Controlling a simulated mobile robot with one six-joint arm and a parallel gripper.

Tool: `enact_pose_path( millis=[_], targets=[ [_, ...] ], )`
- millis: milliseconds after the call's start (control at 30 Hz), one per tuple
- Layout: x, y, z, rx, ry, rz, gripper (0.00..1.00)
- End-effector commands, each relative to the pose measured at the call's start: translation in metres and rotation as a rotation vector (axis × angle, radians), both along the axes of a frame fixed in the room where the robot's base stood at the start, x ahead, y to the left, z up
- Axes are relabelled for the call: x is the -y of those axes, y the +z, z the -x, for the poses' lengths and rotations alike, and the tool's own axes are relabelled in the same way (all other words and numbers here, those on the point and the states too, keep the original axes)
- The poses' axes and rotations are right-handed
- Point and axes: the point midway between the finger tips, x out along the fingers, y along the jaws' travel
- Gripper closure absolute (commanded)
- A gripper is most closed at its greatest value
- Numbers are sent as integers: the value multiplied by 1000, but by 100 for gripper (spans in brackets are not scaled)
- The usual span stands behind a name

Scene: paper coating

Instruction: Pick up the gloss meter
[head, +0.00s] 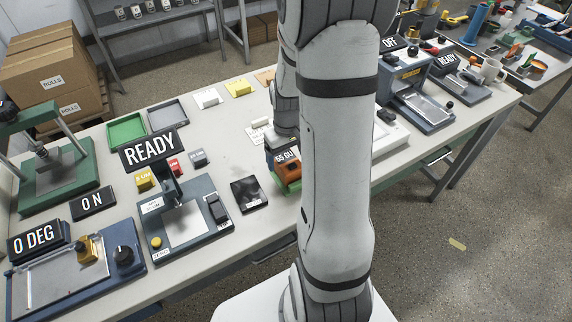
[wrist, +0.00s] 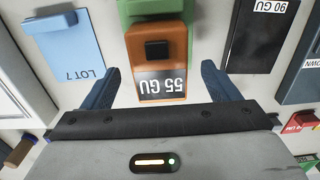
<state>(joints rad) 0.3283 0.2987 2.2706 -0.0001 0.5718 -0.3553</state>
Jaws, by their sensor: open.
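The gloss meter is an orange block with a dark button and a display reading 55 GU. In the wrist view the gloss meter (wrist: 158,55) lies between the two blue fingers of my gripper (wrist: 160,70), with a visible gap on each side. The fingers are spread and hold nothing. In the head view the gloss meter (head: 288,171) sits near the table's front edge, partly hidden by my arm. My gripper is largely hidden there.
A green piece (wrist: 155,10) adjoins the meter. A blue LOT 7 card (wrist: 62,45) lies on one side and a dark 90 GU tile (wrist: 265,45) on the other. In the head view, the READY device (head: 187,222) stands left of the black tile (head: 249,194).

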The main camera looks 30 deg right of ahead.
Motion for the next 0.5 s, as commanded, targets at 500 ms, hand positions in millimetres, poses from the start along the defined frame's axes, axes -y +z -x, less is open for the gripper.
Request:
enact_pose_path(
  millis=[500],
  targets=[
    [0,-38,0,-1,1,0,18]
  ],
)
